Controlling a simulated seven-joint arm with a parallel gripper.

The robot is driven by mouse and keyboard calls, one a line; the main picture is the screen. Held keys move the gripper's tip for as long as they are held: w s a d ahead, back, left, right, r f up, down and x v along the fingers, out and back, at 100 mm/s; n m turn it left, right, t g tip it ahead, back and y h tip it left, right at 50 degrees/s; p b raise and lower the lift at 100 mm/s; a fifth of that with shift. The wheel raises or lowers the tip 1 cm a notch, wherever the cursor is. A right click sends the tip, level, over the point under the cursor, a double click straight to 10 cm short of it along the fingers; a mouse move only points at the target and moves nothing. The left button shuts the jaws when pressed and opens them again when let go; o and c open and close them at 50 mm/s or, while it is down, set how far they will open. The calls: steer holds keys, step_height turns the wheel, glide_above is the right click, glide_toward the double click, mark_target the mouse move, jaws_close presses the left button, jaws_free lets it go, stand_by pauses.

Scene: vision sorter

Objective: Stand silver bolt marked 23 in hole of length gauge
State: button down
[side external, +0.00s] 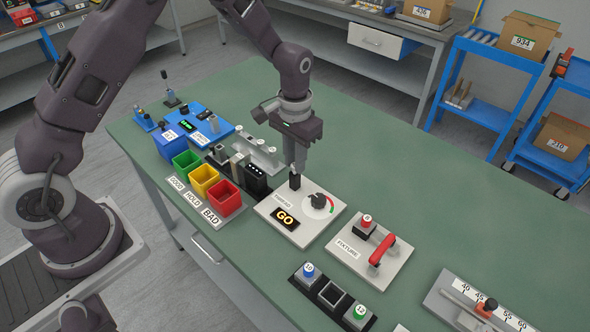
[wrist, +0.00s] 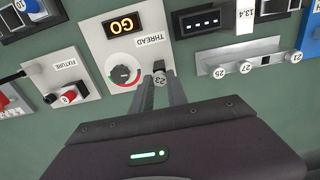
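In the wrist view my gripper (wrist: 160,84) appears shut on the bolt's head. A small black post (side external: 295,181) is below the fingertips, and the bolt's lower end is hidden.
The thread tester's display (side external: 285,219) reads GO. Green, yellow and red bins (side external: 223,197) stand left. A rack (wrist: 235,58) holds several bolts. The fixture plate (side external: 348,258) with a red handle and a block with capped parts (side external: 331,294) are in front.

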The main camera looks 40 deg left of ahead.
steer(key=shift+r, duration=3.15)
steer(key=a+r+n, duration=0.2)
steer(key=a+n, duration=0.1)
steer(key=a, duration=1.3)
steer(key=a+r+n, duration=0.2)
steer(key=a+n, duration=0.1)
steer(key=a, duration=1.4)
step_height(320, 180, down, 6)
steer(key=shift+f, duration=1.9)
steer(key=c, duration=0.8)
jaws_free()
steer(key=shift+c, duration=0.2)
